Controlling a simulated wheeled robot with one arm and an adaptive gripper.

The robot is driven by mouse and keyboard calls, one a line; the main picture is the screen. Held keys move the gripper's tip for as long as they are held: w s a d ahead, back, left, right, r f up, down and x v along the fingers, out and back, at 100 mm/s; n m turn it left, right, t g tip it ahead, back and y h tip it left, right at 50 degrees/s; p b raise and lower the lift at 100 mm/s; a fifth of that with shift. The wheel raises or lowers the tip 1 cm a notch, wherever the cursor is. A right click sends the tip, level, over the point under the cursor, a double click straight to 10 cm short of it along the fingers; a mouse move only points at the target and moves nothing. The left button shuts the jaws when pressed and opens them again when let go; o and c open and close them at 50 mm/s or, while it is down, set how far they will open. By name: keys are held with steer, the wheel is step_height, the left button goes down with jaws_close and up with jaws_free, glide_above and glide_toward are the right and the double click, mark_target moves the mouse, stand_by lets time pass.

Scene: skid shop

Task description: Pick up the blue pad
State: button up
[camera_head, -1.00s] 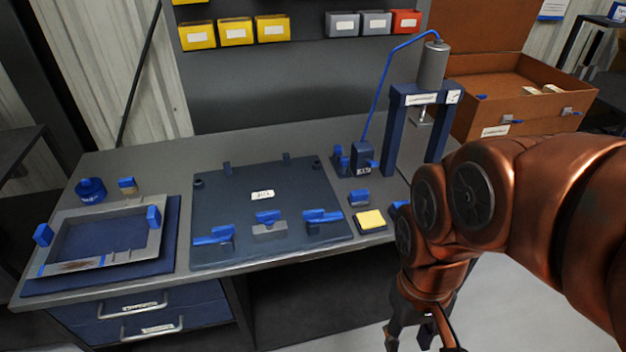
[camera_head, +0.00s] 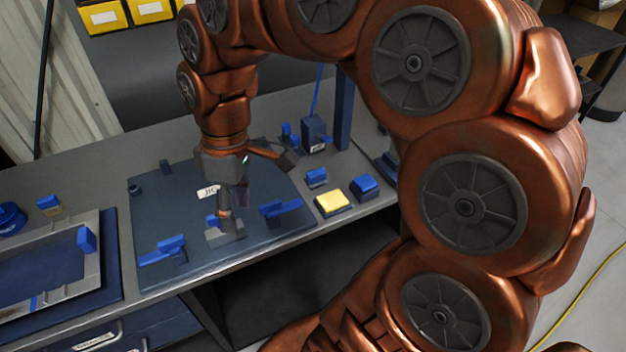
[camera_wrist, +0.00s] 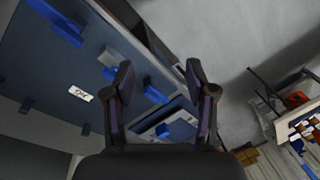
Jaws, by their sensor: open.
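A small blue pad-like block (camera_head: 365,187) on a dark base sits near the bench's front edge, right of a yellow pad (camera_head: 332,201). Another small blue block (camera_head: 316,177) sits just behind the yellow pad. I cannot tell for certain which is the blue pad. My gripper (camera_head: 232,212) points down over the dark jig plate (camera_head: 150,215), by its middle clamp, left of these blocks. In the wrist view my gripper (camera_wrist: 159,78) has its fingers apart with nothing between them held. Neither small block can be made out there.
Blue-handled clamps (camera_head: 166,249) stand on the jig plate. A grey frame (camera_head: 108,235) lies on a blue mat at left. A blue press post (camera_head: 343,110) stands behind the blocks. My arm covers the right side of the bench.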

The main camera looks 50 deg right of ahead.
steer(key=w+d+n+y+b, duration=0.1)
steer(key=w+d+n, duration=0.2)
steer(key=w+d, duration=0.45)
steer(key=n+t+y+b, duration=0.2)
steer(key=n+t+b, duration=0.1)
steer(key=n+b, duration=0.1)
glide_toward(317, 172)
steer(key=shift+p+x, duration=1.45)
steer(key=shift+x, duration=3.75)
steer(key=shift+s, duration=0.1)
jaws_close()
